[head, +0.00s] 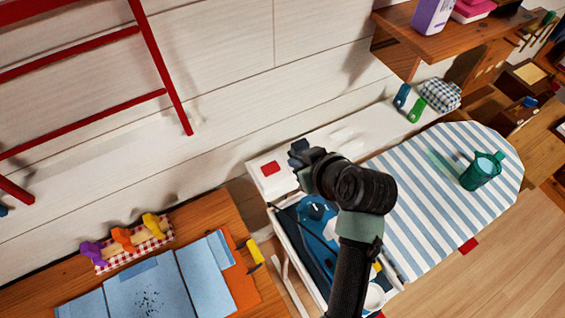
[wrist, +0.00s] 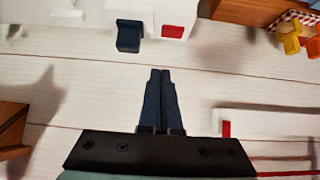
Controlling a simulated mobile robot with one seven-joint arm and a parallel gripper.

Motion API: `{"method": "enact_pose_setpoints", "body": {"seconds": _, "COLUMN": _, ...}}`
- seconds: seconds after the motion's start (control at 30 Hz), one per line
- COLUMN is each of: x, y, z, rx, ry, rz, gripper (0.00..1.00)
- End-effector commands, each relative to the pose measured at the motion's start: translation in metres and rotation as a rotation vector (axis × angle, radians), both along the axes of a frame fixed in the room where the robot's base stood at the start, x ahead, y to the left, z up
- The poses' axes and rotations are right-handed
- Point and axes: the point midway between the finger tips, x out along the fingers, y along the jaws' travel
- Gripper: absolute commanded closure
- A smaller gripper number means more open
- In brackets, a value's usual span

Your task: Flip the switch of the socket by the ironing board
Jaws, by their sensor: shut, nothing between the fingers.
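A white box with a red square (head: 270,169) sits against the wall at the left end of the ironing board; it looks like the socket with its switch. It also shows at the top of the wrist view (wrist: 173,31), with a dark blue piece (wrist: 129,36) beside it. The ironing board (head: 440,200) has a blue-and-white striped cover. My gripper (head: 299,152) is just right of the red square in the head view, apart from it as far as I can tell. In the wrist view its fingers (wrist: 160,75) are together and empty, pointing toward the box. My wrist hides part of the white ledge.
A wooden desk (head: 240,290) with blue papers and several coloured clips is at the lower left. A wooden wall shelf (head: 440,45) juts out above the board. A red ladder (head: 150,55) is at the upper left.

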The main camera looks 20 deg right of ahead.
Motion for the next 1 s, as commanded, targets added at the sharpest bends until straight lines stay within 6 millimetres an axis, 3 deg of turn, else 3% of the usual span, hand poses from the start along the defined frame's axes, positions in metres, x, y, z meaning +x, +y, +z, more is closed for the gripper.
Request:
{"method": "enact_pose_setpoints", "body": {"seconds": 0.57, "x": 0.065, "y": 0.012, "z": -0.065, "rx": -0.002, "ry": 0.002, "rz": 0.002, "gripper": 1.00}}
{"method": "enact_pose_setpoints", "body": {"seconds": 0.73, "x": 0.063, "y": 0.011, "z": -0.090, "rx": 0.000, "ry": 0.002, "rz": -0.001, "gripper": 1.00}}
{"method": "enact_pose_setpoints", "body": {"seconds": 1.0, "x": 0.063, "y": 0.011, "z": -0.104, "rx": -0.001, "ry": -0.001, "rz": 0.000, "gripper": 1.00}}
